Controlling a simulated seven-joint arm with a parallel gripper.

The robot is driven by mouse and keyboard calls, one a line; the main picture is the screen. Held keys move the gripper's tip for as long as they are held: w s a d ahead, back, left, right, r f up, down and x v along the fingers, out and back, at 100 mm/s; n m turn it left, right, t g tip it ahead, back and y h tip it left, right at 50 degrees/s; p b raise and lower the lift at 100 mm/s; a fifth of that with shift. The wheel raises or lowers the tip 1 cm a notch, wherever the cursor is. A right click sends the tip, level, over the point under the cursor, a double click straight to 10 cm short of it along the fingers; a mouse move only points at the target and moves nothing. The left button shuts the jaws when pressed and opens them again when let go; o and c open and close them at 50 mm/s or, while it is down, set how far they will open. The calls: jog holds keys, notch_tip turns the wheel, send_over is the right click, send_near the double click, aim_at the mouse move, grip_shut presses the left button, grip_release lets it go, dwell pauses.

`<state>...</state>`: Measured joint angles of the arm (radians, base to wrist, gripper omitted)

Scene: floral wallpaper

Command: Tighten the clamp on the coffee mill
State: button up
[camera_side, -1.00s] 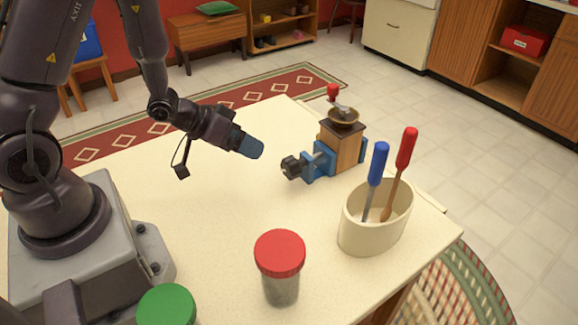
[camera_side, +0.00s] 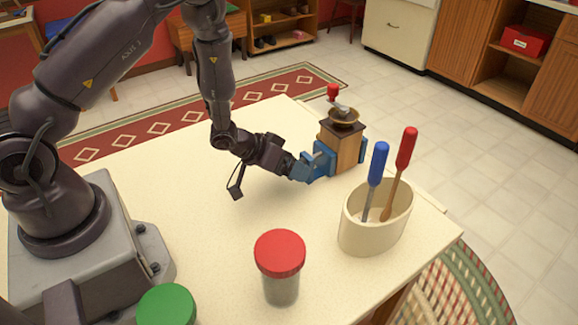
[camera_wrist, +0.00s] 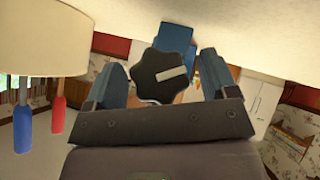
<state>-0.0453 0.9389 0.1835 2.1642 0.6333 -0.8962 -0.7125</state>
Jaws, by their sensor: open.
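The wooden coffee mill (camera_side: 341,142) stands at the table's far right, with a brass-coloured bowl on top and a red crank knob (camera_side: 333,91). A blue clamp (camera_side: 322,160) grips its left side. In the wrist view the clamp's black lobed knob (camera_wrist: 163,73), with a pale bar marking, lies between the two blue fingers of my gripper (camera_wrist: 164,88). The fingers stand apart on either side of the knob, with gaps visible. In the side view my gripper (camera_side: 302,170) is at the clamp's left end and hides the knob.
A cream oval holder (camera_side: 372,234) with a blue-handled tool (camera_side: 378,163) and a red-handled tool (camera_side: 406,148) stands close to the right of my gripper. A red-lidded jar (camera_side: 280,267) and a green lid (camera_side: 166,305) are nearer the front. The table's middle is clear.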

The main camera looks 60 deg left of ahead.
jog(key=c, duration=0.9)
jog(key=m+y, duration=0.1)
jog(key=y, duration=0.1)
jog(key=shift+d+y, duration=0.15)
jog(key=shift+y, duration=0.15)
jog(key=m+y, duration=0.1)
jog(key=y, duration=0.1)
jog(key=shift+d+m+y, duration=0.1)
jog(key=shift+m+y, duration=0.3)
jog(key=m+y, duration=0.2)
jog(key=y, duration=0.1)
jog(key=shift+m+t+y, duration=0.3)
jog(key=shift+m+y, duration=0.2)
jog(key=shift+y, duration=0.5)
